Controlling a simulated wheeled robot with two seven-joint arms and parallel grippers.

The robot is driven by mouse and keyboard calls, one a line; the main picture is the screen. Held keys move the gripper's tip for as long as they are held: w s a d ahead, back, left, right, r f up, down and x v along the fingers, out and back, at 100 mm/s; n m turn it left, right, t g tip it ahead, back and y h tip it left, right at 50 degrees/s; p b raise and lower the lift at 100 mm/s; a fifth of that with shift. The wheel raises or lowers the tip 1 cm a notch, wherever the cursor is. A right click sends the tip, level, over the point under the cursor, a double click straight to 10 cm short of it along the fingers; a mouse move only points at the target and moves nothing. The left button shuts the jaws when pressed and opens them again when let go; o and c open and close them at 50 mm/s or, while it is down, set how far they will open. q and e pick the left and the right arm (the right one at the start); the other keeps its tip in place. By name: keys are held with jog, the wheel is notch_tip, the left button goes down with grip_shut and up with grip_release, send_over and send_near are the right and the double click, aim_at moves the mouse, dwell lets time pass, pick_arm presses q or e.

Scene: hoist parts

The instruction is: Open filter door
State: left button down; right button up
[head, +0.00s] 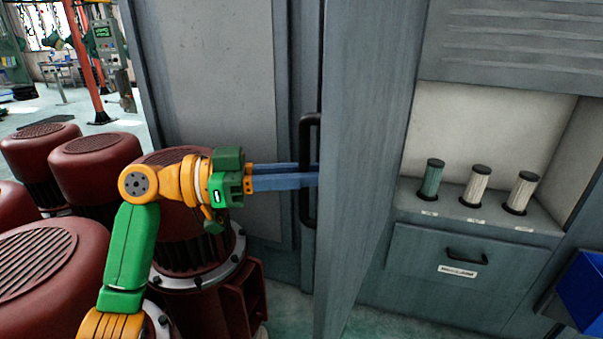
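The filter door (365,150) is a tall grey panel standing open, swung out from the cabinet and seen nearly edge-on. Its black vertical handle (308,128) is on the left face. My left gripper (312,174) reaches in from the left with its two blue fingers at the middle of the handle. The fingers lie close together with the handle between them; the tips end against the door's edge. Inside the open compartment stand a green filter (432,180) and two white filters (475,187) (521,194). My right gripper is not in view.
Several dark red motors (95,165) stand at the left, under and beside my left arm. A grey cabinet panel (215,100) is behind the gripper. A drawer (465,270) with a black handle is below the filters. A blue bin (585,290) is at the right edge.

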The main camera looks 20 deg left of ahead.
pick_arm(q)
jog(key=c, duration=0.8)
grip_release()
jog(key=shift+d, duration=0.15)
jog(key=b+v, duration=0.2)
jog(key=v, duration=0.5)
